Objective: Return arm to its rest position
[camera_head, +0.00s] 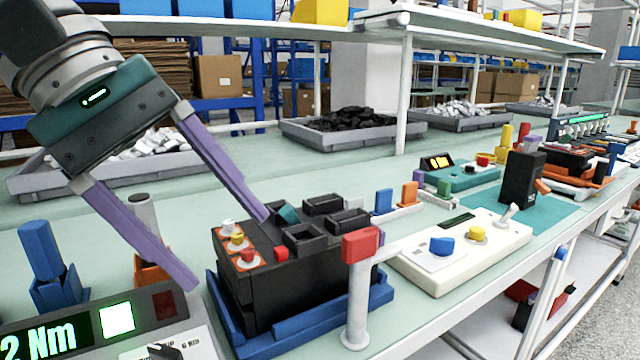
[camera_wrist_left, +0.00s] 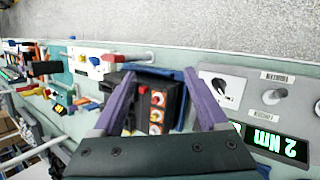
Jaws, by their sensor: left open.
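My left gripper (camera_head: 228,250) comes in from the upper left with its two purple fingers spread wide and nothing between them. Its fingertips are over the left part of a black box (camera_head: 280,300), which sits in a blue tray (camera_head: 310,334). I cannot tell if they touch the box. The box has open black sockets on top and white, yellow and red buttons on an orange panel. The left wrist view shows the open fingers (camera_wrist_left: 159,73) with the button panel (camera_wrist_left: 157,112) between them. My right gripper is not in view.
A torque display (camera_head: 40,338) reading "2 Nm" is at front left. A red-topped post (camera_head: 358,290) stands at the front edge. A white switch panel (camera_head: 470,260) and an upright black block (camera_head: 522,178) are to the right. Grey bins (camera_head: 350,143) line the back, under a shelf.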

